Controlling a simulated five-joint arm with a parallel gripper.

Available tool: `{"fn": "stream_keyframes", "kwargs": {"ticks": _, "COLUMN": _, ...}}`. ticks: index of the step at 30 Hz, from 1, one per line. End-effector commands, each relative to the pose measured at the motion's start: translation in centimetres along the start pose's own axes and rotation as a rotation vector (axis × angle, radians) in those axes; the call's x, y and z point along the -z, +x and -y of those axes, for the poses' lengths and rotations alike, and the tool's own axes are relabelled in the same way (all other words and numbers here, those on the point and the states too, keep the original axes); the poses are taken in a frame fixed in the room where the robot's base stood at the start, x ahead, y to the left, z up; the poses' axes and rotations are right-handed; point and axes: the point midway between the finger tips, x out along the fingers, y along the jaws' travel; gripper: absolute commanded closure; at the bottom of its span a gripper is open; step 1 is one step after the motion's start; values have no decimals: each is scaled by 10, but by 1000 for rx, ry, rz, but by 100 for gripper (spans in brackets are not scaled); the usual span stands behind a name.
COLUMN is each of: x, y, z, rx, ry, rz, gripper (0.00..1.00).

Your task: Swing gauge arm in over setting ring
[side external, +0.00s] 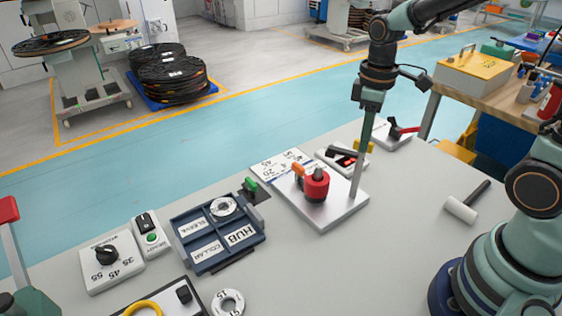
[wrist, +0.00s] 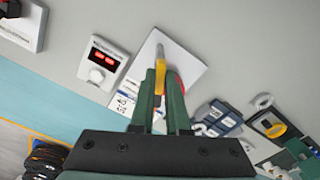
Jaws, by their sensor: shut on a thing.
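My gripper (side external: 366,132) points down at the right side of a white base plate (side external: 336,215). It is shut on a narrow yellow piece, seen between the green fingers in the wrist view (wrist: 160,80), which seems to belong to the gauge arm. A grey post (side external: 358,175) runs below the fingers to the plate; it also shows beyond them in the wrist view (wrist: 158,45). A red round piece (side external: 315,186) with an orange knob (side external: 298,171) stands on the plate, left of the post. I cannot tell which part is the setting ring; the fingers hide part of the red piece in the wrist view.
A blue tray (side external: 213,252) with labelled compartments holds a pale ring (side external: 223,206). Another ring (side external: 228,302) lies on the table in front. A display box (wrist: 103,62) and a white-headed mallet (side external: 461,210) flank the plate. The table between plate and mallet is clear.

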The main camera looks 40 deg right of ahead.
Motion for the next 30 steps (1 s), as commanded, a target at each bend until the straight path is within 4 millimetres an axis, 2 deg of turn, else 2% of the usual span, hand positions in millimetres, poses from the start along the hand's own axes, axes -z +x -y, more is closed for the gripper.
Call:
{"fn": "stream_keyframes", "kwargs": {"ticks": 6, "x": 2, "y": -2, "z": -1, "rx": -4, "ry": -181, "rz": -5, "gripper": 100}}
{"fn": "stream_keyframes", "kwargs": {"ticks": 15, "x": 2, "y": -2, "z": -1, "rx": -5, "ry": -348, "rz": -5, "gripper": 100}}
{"fn": "stream_keyframes", "kwargs": {"ticks": 30, "x": 2, "y": -2, "z": -1, "rx": -5, "ry": -420, "rz": -5, "gripper": 100}}
